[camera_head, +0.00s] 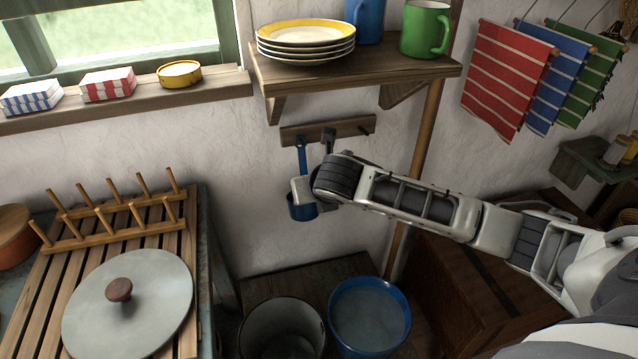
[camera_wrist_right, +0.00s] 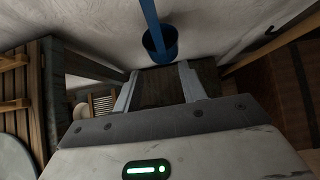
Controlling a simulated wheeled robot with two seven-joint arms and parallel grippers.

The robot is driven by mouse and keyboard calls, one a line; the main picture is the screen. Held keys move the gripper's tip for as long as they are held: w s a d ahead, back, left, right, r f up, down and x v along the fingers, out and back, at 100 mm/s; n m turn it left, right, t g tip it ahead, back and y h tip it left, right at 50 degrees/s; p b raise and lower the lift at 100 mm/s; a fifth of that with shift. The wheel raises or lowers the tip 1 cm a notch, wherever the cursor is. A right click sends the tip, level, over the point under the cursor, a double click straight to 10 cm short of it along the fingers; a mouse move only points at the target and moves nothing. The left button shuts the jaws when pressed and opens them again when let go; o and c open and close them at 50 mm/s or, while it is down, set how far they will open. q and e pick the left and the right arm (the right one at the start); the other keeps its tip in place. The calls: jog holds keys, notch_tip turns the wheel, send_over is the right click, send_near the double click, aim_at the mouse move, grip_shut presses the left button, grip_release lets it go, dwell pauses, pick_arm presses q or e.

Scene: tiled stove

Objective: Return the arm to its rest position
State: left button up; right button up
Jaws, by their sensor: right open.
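My right arm comes in from the right in the head view and ends at the hook rail, beside the hanging blue dipper (camera_head: 302,209). The right gripper's fingers are hard to make out there, partly hidden by the wrist. In the right wrist view the right gripper (camera_wrist_right: 158,84) is open, its two fingers apart with nothing between them. The blue dipper (camera_wrist_right: 162,46) shows beyond the fingertips, apart from them, its handle running up out of the frame. My left gripper is not in view.
A hook rail (camera_head: 352,127) is on the wall under a shelf (camera_head: 375,76) with plates and mugs. A blue bucket (camera_head: 404,312) and a grey bucket (camera_head: 262,345) stand below. A slatted rack (camera_head: 50,290) with a lid (camera_head: 150,325) is at left. Towels (camera_head: 505,75) hang at right.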

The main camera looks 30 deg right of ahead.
jog(key=s+a+f+m+y, duration=0.5)
jog(key=s+a+f+m, duration=0.1)
jog(key=s+a+m, duration=0.5)
jog(key=s+a+f+m+t, duration=0.1)
jog(key=s+f+m, duration=0.2)
jog(key=m, duration=0.6)
jog(key=s+a+f+m, duration=0.1)
jog(key=s+f+m, duration=0.2)
jog(key=s+m, duration=0.5)
jog(key=m, duration=0.2)
jog(key=shift+m+t, duration=0.3)
jog(key=shift+t, duration=0.1)
jog(key=shift+s, duration=0.1)
